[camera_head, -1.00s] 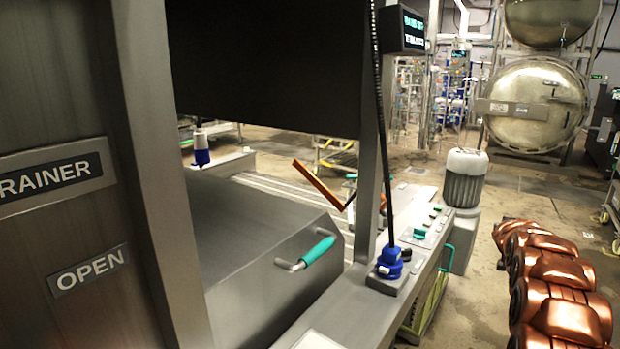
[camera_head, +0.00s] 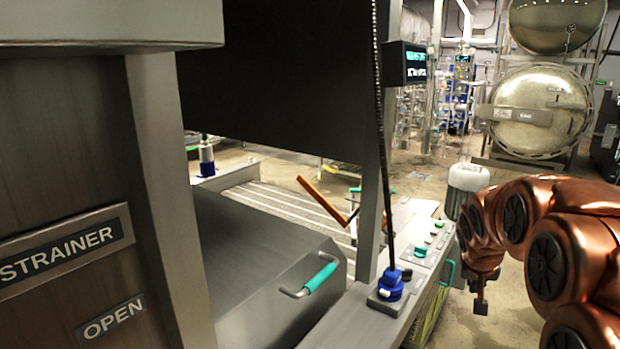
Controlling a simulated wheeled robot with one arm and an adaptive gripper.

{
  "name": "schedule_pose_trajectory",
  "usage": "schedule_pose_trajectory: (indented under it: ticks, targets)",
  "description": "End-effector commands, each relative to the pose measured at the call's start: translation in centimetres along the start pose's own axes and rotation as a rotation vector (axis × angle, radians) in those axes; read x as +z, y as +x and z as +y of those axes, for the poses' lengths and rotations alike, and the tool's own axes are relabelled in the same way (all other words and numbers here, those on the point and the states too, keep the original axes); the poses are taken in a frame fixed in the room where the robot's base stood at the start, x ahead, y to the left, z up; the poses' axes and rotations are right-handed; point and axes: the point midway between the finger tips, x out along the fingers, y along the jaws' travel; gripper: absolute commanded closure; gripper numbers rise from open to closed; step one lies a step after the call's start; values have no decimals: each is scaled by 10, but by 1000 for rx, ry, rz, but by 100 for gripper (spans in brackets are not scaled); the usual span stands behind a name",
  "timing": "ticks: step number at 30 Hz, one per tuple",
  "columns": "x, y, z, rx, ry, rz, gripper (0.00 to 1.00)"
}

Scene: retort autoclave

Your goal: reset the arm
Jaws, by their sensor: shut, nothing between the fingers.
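My copper-coloured arm (camera_head: 560,240) fills the right side of the view, folded in an arch. It bends down at its left end. My gripper (camera_head: 480,305) is the small dark end hanging below that bend, to the right of the machine's control ledge. It is shut, and no object shows in it. It is small and dark here, so its fingers are hard to make out.
A steel machine with a STRAINER label (camera_head: 62,255) stands at left. A hood with a teal handle (camera_head: 322,278), a blue knob (camera_head: 391,282) and a hanging dark cable (camera_head: 384,150) are nearby. A grey cylinder (camera_head: 466,185) and round retort vessel (camera_head: 540,110) stand behind.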

Motion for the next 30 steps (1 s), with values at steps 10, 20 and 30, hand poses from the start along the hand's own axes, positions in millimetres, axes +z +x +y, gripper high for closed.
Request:
schedule_pose_trajectory:
  ticks: [10,20,30]
  targets:
    - [124,-95,-24,-68,-114,-232,100]
    - [254,-176,-32,-154,-246,-461,100]
    - [347,-228,-29,-226,-348,-625,100]
